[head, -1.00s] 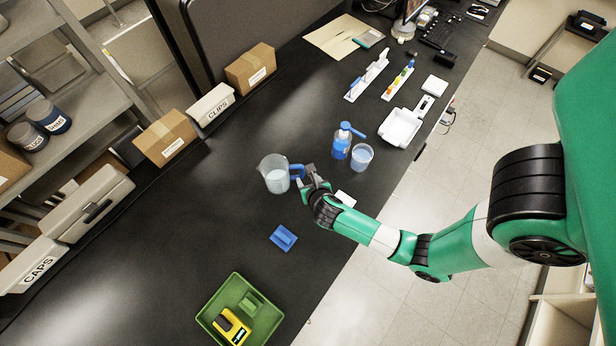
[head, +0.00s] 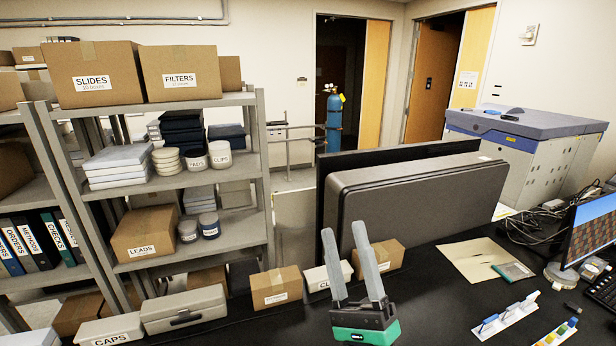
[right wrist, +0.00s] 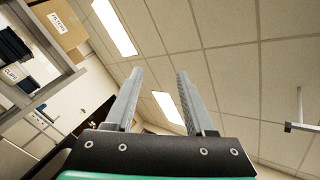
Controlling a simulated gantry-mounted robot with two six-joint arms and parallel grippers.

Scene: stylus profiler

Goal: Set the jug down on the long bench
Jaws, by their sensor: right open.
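My right gripper (head: 343,230) is raised in front of the head camera, with its two grey fingers pointing up and apart. It is open, and nothing shows between the fingers in the right wrist view (right wrist: 159,72), which looks up at the ceiling. The black long bench (head: 435,305) runs along the bottom of the head view, beyond and below the gripper. The jug is not in view in either current frame. My left gripper is not in view.
A cardboard box (head: 277,288), a CLIPS bin (head: 318,280) and another box (head: 386,256) line the bench's back edge before a dark grey panel (head: 420,200). A folder (head: 480,260), a monitor (head: 592,232) and white racks (head: 507,318) are at right. Shelves (head: 185,170) stand left.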

